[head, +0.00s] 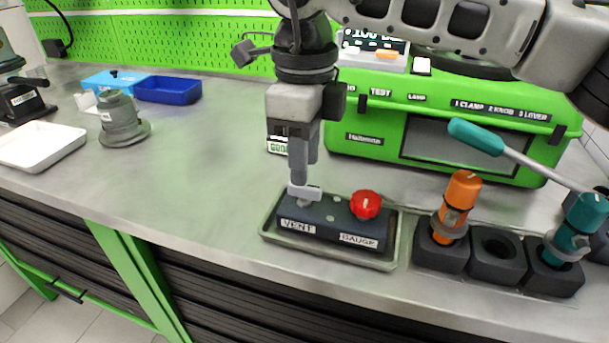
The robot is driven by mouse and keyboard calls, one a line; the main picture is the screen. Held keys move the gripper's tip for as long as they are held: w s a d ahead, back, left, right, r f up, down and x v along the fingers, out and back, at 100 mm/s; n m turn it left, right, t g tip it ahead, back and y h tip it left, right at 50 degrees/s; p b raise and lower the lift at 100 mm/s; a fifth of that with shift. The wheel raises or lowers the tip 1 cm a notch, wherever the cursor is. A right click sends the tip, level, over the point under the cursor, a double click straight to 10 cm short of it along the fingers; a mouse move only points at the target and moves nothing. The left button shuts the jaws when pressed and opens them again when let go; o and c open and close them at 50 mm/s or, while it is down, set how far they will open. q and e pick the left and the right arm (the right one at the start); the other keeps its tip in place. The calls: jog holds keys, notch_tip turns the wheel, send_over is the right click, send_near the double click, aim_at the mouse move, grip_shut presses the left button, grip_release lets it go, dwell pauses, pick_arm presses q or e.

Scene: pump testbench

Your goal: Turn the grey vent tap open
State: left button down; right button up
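The grey vent tap (312,193) sits at the left end of a dark block above the VENT label (298,226). A light grey bar-shaped handle shows there, lying roughly left to right. My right gripper (299,186) points down over the tap, its fingertips at the handle and hiding part of it. The fingers overlap from this side, so I cannot tell whether they are closed on the handle. A red knob (366,204) stands on the same block above the GAUGE label (358,241). My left gripper is not in view.
The block sits in a shallow grey tray (268,231) near the bench front. Black holders with an orange tool (458,204) and a teal tool (577,232) stand right. A green test box (365,155) stands behind. The bench (205,165) left of the tray is clear.

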aim_at(305, 190)
jog(key=shift+f, duration=1.8)
grip_shut()
